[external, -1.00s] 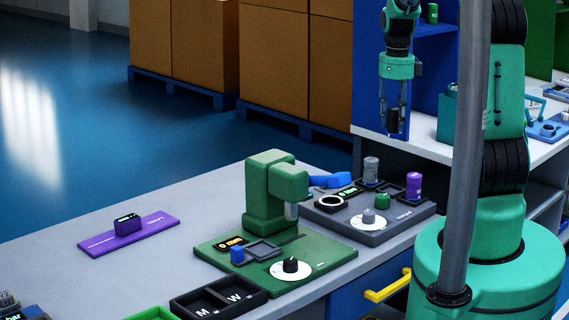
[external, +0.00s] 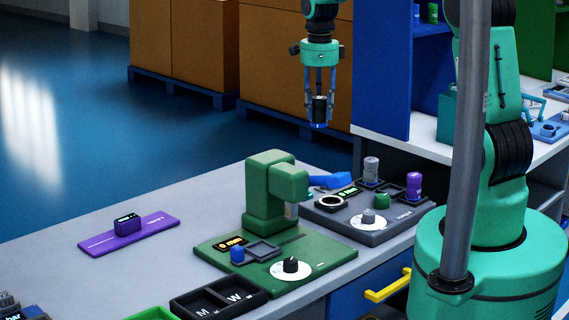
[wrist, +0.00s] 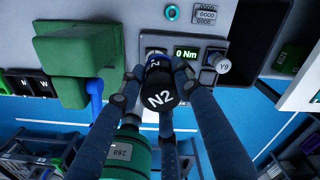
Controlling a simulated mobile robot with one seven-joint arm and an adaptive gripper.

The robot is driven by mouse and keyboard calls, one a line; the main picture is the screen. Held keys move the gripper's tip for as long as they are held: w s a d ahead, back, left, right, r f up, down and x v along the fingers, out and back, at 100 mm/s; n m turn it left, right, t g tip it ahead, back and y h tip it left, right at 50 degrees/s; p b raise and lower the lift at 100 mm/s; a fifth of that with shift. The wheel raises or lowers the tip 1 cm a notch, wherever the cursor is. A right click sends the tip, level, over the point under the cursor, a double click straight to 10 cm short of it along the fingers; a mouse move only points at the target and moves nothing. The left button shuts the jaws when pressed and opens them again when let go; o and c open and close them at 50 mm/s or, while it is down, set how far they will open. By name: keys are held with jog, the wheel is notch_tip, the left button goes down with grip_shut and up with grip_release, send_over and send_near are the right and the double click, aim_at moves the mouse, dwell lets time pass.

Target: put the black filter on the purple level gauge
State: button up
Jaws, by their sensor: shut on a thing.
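My gripper (external: 319,98) is shut on a black cylinder, the black filter (wrist: 158,97). The filter has a blue band and a white "N2" mark on its end, seen in the wrist view. It hangs in the air, above and beyond the green press on the bench. The gauge is not seen in the wrist view.
The green press (external: 270,195) stands tall between my gripper and the bench front. A dark grey test station (external: 395,235) with a grey and a purple cylinder (external: 414,186) is right of it. A black two-part tray (external: 258,297) lies in front. The bench around the purple plate is clear.

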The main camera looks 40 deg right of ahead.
jog(key=w+a+n+p, duration=0.2)
jog(key=a+n, duration=0.4)
jog(key=a, duration=1.2)
jog(key=w+a+n+p, duration=0.2)
jog(key=a+n, duration=0.3)
jog(key=a, duration=1.3)
notch_tip(320, 180, down, 18)
jog(key=shift+w+d+f, duration=0.15)
jog(key=shift+w+d, duration=0.1)
send_over(161, 226)
jog(key=shift+w+f+p, duration=0.15)
jog(key=shift+f+p, duration=0.25)
jog(key=shift+f, duration=0.3)
jog(key=shift+f, duration=1.8)
